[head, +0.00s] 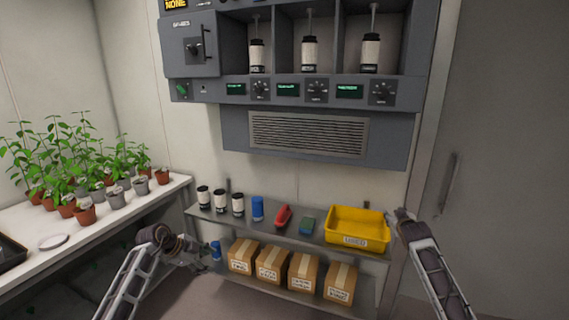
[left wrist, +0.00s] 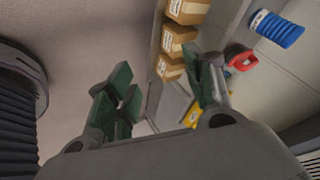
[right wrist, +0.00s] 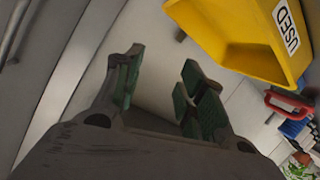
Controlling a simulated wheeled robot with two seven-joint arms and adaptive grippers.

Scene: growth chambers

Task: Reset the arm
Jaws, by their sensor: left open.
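My left gripper (head: 202,256) is low at the left end of the shelf unit, in front of the lower shelf. Its two green-padded fingers stand apart in the left wrist view (left wrist: 160,88), with nothing between them. My right gripper (head: 402,214) is at the right end of the upper shelf, just right of the yellow bin (head: 340,240). In the right wrist view (right wrist: 160,80) its fingers are apart and empty, and the bin labelled USED (right wrist: 225,25) lies beyond them.
Cardboard boxes (head: 271,263) fill the lower shelf. A plant bench (head: 130,217) stands left, a dispenser panel (head: 310,92) above.

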